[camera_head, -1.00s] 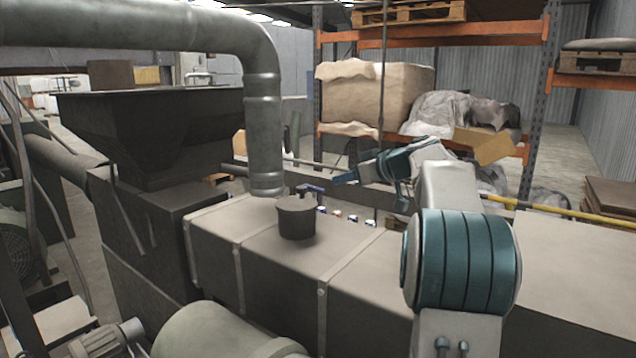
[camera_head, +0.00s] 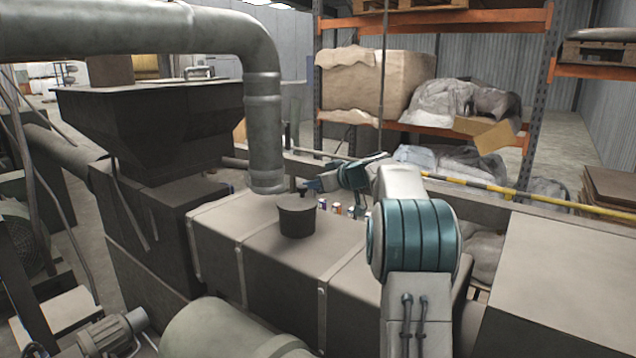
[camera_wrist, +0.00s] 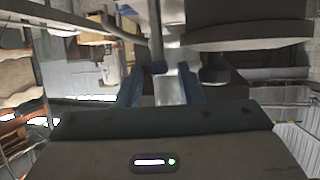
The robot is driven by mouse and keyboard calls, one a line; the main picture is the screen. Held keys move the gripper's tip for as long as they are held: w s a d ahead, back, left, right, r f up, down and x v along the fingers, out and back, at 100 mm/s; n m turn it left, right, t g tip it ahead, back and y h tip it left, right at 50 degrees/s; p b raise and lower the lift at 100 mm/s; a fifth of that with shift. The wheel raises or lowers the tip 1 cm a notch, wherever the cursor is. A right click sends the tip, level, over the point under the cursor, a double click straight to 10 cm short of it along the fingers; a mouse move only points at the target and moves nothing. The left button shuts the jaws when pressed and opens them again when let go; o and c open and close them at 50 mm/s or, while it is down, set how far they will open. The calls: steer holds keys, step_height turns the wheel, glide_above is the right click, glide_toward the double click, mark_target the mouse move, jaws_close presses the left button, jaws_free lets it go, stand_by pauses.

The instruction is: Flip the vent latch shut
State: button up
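The vent is a dark round pot (camera_head: 297,217) with a lid, on top of the long grey machine housing (camera_head: 350,255). What looks like its latch shows in the wrist view as a dark bar with a blue-black end (camera_wrist: 157,67). That end lies in line with the gap between my fingers; whether it is inside the gap or beyond it I cannot tell. My gripper (camera_head: 313,186) is just right of and behind the pot's top in the head view. In the wrist view its two blue fingers (camera_wrist: 161,88) are apart, with nothing visibly clamped.
A thick metal pipe (camera_head: 263,120) comes down close behind and left of the pot. A dark hopper (camera_head: 150,130) stands at left. A yellow-black bar (camera_head: 520,193) and an orange rack (camera_head: 440,22) are farther back.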

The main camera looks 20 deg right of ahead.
jaws_close()
steer(key=shift+f+b, duration=0.1)
steer(key=shift+b, duration=0.6)
steer(key=shift+f+m+h+b, duration=0.1)
steer(key=shift+m+h+b, duration=0.3)
steer(key=shift+h+b, duration=0.1)
steer(key=h+b, duration=0.1)
steer(key=m+t+b, duration=0.1)
steer(key=b, duration=0.1)
steer(key=shift+a+m+h, duration=0.2)
steer(key=shift+m+h, duration=0.1)
steer(key=shift+h, duration=0.1)
steer(key=shift+a+r+m+h, duration=0.1)
steer(key=shift+r+m+h, duration=0.2)
steer(key=shift+m+h, duration=0.65)
steer(key=shift+m+h+p, duration=0.3)
steer(key=shift+m+h, duration=0.45)
steer(key=shift+h, duration=0.3)
